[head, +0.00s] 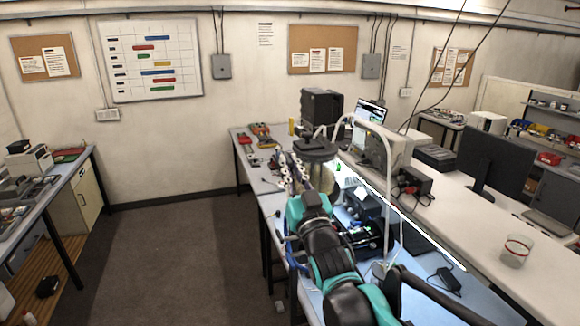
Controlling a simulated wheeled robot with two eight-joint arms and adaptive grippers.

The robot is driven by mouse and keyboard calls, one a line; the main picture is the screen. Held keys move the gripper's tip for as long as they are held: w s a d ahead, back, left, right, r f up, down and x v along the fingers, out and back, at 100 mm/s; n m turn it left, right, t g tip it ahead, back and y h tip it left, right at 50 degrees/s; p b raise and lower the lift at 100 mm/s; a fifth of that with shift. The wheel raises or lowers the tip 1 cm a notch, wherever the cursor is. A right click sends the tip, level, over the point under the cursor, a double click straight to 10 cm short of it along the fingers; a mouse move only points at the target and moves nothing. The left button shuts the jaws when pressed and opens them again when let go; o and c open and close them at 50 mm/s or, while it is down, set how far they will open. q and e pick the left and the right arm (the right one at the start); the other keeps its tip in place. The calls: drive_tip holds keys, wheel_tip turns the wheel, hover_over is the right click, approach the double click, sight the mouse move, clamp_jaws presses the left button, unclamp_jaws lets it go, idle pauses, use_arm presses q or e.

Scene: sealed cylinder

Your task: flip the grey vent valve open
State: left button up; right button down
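My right arm, teal and black, reaches up from the bottom centre in the head view. My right gripper (306,170) is at its far end over the blue-topped bench, beside a dark grey round-topped object (317,147) that may be the cylinder. Its finger parts look pale and purple; whether they are spread or closed on something is too small to tell. I cannot make out the grey vent valve; it may be hidden behind the gripper or too small. My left gripper is not in view.
A dark monitor (494,165) and a glass beaker (516,251) stand on the right bench.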

drive_tip(key=r+g+p, duration=0.1)
drive_tip(key=p, duration=0.2)
drive_tip(key=shift+r+h, duration=0.1)
drive_tip(key=shift+h, duration=0.2)
drive_tip(key=shift+g+p, duration=0.35)
drive_tip(key=shift+g, duration=0.15)
drive_tip(key=shift+f, duration=0.2)
drive_tip(key=c, duration=1.9)
unclamp_jaws()
drive_tip(key=shift+s, duration=0.1)
drive_tip(key=v, duration=1.2)
drive_tip(key=shift+r, duration=0.1)
